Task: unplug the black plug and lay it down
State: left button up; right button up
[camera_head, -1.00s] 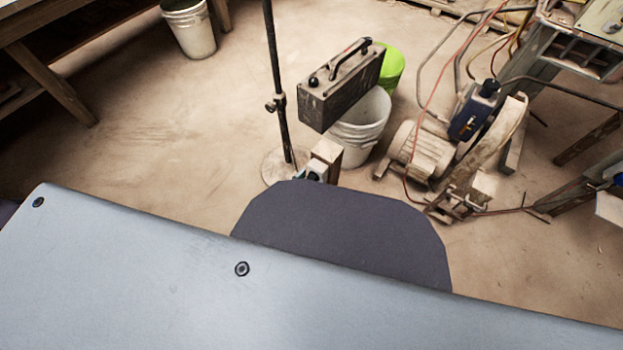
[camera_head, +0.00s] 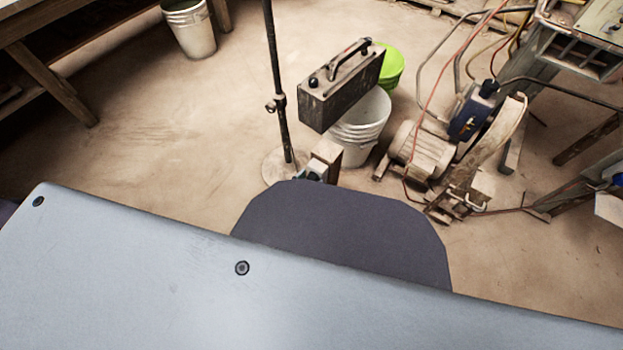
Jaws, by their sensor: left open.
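A wooden post (camera_head: 329,154) stands just beyond the dark grey panel in the middle. A small grey fitting (camera_head: 315,172) with a dark spot shows on its near left side, partly hidden by the panel. It is too small to tell whether the dark spot is the black plug. No fingers of my left or right gripper can be made out, so I cannot tell where they are relative to the fitting.
A black case (camera_head: 341,87) with a handle is by a white bucket (camera_head: 361,131) and a green bucket (camera_head: 392,69). A stand pole (camera_head: 275,75) rises left of the post. A dusty motor machine (camera_head: 424,150) with cables is at right.

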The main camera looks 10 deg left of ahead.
dwell(0.4)
pick_arm(q)
grip_shut()
dwell(0.4)
jog(key=shift+p+v, duration=1.25)
jog(key=shift+v, duration=1.75)
